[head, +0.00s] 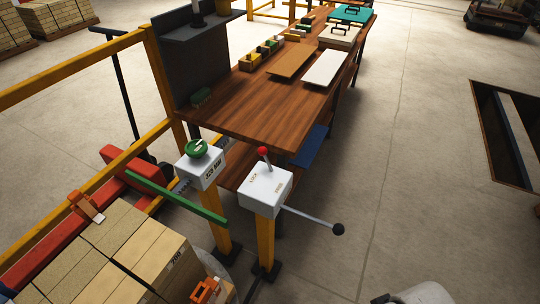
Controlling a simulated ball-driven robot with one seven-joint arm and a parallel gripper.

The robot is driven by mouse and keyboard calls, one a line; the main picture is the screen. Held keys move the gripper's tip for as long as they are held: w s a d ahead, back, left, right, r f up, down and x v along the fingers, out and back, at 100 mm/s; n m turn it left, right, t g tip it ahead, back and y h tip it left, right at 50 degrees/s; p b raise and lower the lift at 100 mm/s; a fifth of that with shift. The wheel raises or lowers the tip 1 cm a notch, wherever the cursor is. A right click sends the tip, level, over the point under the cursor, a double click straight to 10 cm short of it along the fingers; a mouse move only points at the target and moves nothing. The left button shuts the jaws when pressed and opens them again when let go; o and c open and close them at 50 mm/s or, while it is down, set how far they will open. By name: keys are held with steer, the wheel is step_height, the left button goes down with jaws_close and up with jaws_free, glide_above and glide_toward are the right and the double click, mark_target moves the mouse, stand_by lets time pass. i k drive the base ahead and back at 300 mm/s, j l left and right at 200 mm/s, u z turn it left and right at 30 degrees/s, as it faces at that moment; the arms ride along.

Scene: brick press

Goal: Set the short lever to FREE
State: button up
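The short lever (264,155) has a red ball knob and stands on top of a white control box (266,194) on a yellow post. It leans slightly toward the left in the picture. Small markings are on the box; one at the left seems to read LOCK, and the other is too small to read surely. A long grey lever with a black ball end (338,229) sticks out from the same box to the right. My gripper is not in view; only a pale part of my own body shows at the bottom right edge.
A second white box with a green knob (197,149) stands just left, with a green bar (176,197) below it. A wooden workbench (240,107) is behind. Stacked bricks (110,250) and yellow rails are at left. The floor at right is clear up to a dark pit (507,135).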

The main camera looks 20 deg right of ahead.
mark_target(262, 151)
steer(key=i+l+u, duration=0.1)
steer(key=u, duration=0.3)
steer(key=l+u, duration=0.25)
steer(key=u, duration=0.15)
steer(key=i+l+u, duration=0.1)
steer(key=l+u, duration=0.2)
steer(key=l, duration=0.65)
steer(key=l+u, duration=0.35)
steer(key=l, duration=2.25)
